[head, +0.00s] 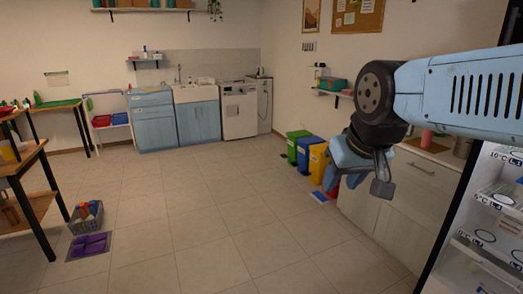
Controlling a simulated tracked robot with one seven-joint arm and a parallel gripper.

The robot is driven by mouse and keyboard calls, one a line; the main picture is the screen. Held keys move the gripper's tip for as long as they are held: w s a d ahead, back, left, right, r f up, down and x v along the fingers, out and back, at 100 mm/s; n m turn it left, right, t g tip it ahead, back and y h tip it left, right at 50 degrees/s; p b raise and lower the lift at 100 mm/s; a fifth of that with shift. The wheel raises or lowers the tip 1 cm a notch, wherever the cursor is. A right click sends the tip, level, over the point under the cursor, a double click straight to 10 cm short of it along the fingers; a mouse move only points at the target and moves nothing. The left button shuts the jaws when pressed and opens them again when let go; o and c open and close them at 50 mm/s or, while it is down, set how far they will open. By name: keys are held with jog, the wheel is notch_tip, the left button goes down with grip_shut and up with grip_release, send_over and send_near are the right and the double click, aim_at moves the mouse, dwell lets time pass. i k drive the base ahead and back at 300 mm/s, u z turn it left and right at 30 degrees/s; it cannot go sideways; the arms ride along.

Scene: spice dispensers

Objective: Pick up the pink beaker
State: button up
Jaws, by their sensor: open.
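A small pink object (427,139), which looks like the pink beaker, stands on the counter at the right in the head view. My arm passes just above it and may hide part of its top. My gripper (360,178) hangs lower and to the left of it, in front of the pale cabinet. The jaws are open with nothing seen between them. The gripper is apart from the pink object in the picture; the depth between them is hard to judge.
A metallic container (463,147) stands right of the pink object on the counter (440,155). A glass-fronted fridge (490,225) is at the near right. Green, blue and yellow bins (318,162) stand by the wall. A grey crate (86,218) sits on the left floor; the middle floor is clear.

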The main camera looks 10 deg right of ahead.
aim_at(427, 138)
jog(key=z, duration=0.15)
jog(key=i, duration=1.15)
jog(key=z, duration=0.5)
jog(key=i, duration=1.35)
jog(key=z, duration=0.55)
jog(key=i, duration=1)
jog(key=z, duration=0.25)
